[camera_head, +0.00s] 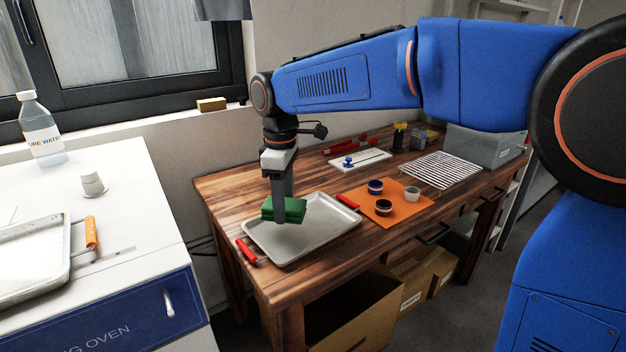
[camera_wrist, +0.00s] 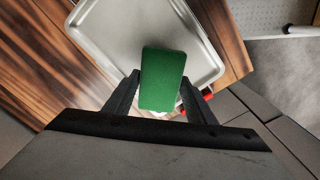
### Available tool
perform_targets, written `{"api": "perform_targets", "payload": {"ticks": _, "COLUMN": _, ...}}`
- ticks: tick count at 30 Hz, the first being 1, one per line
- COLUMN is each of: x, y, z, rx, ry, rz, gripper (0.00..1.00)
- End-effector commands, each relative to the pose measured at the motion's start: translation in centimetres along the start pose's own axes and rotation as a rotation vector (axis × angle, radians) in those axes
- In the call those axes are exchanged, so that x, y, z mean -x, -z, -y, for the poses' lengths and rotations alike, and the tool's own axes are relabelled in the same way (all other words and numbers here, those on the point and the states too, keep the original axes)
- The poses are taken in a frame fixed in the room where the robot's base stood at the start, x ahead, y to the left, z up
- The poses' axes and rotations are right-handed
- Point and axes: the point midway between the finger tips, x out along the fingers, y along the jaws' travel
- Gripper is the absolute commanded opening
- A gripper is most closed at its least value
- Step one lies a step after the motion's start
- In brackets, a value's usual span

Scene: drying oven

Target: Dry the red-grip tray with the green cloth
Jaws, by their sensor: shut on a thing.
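The red-grip tray (camera_head: 318,222) is a shallow metal tray lying flat on the wooden table, with a red grip at its left end and another at its right end. My gripper (camera_head: 282,210) points down over the left part of the tray. It is shut on the folded green cloth (camera_head: 296,207). In the wrist view the green cloth (camera_wrist: 163,80) sits between my two fingers, with the tray (camera_wrist: 112,42) behind it. I cannot tell whether the cloth touches the tray. Part of a red grip shows near the right finger in the wrist view.
The wooden table (camera_head: 230,194) also bears an orange mat (camera_head: 398,211) with small jars, a white board (camera_head: 358,159), a wire rack (camera_head: 441,170) and a grey bin (camera_head: 490,147). At left, another tray with orange grips (camera_head: 91,233) lies on the drying oven (camera_head: 140,200). Cardboard boxes stand below the table.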

Motion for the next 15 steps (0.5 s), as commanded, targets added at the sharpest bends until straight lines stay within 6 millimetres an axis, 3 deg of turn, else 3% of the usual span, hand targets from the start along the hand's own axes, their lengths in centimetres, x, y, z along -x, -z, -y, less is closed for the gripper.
{"api": "perform_targets", "payload": {"ticks": 9, "x": 2.9, "y": -0.5, "z": 0.3, "rx": -0.007, "ry": 0.000, "rz": 0.000, "gripper": 0.29}}
{"api": "perform_targets", "payload": {"ticks": 15, "x": 3.2, "y": -0.6, "z": 0.4, "rx": -0.008, "ry": 0.000, "rz": 0.000, "gripper": 0.29}}
